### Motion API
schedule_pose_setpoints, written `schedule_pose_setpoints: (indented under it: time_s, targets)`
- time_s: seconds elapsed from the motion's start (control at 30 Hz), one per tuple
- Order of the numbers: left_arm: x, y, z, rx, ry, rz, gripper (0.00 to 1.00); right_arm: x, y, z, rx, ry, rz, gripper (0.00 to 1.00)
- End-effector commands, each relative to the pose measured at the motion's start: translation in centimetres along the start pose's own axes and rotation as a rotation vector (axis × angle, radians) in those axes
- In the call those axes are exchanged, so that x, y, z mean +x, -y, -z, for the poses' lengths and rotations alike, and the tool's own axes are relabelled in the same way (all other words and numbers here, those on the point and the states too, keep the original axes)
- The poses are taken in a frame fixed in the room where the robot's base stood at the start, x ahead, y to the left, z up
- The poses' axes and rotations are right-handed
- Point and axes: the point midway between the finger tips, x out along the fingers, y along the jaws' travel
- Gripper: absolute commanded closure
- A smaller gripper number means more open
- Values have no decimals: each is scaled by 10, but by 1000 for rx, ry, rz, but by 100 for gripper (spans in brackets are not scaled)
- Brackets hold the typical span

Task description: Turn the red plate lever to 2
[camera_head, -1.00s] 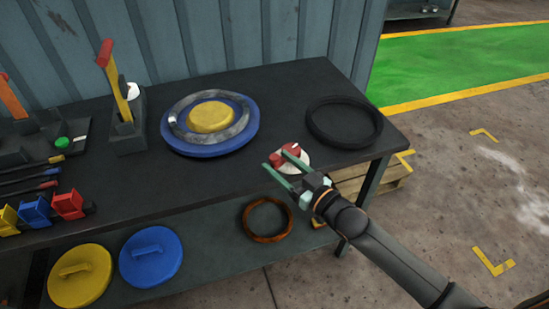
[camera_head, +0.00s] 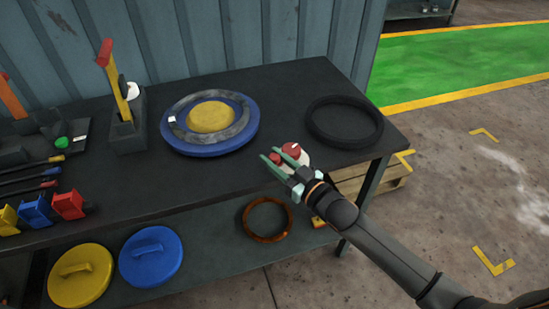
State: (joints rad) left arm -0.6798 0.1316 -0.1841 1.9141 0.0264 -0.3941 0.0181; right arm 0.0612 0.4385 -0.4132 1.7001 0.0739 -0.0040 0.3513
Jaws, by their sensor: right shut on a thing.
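The red plate lever (camera_head: 291,150) sits on a small round white plate (camera_head: 304,158) at the front edge of the dark table. My right gripper (camera_head: 272,155) is at the lever from the front, its green fingers on either side of the lever's near red part, shut on it. The fingers and wrist hide much of the plate, and I cannot read any numbers on it. My left gripper is not in view.
A blue disc (camera_head: 239,140) with a grey ring and yellow centre lies behind the lever, and a black ring (camera_head: 345,122) lies to its right. An upright yellow lever (camera_head: 120,92) stands at the left. A brown ring (camera_head: 267,238) lies on the lower shelf.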

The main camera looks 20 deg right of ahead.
Motion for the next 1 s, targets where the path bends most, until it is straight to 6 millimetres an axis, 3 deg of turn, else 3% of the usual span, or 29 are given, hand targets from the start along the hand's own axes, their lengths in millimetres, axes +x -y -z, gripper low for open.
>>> schedule_pose_setpoints:
  time_s: [0.17,1.0]
  targets:
    - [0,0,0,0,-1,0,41,0,0,0,0,0,1,100]
    - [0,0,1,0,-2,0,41,0,1,0,0,0,1,100]
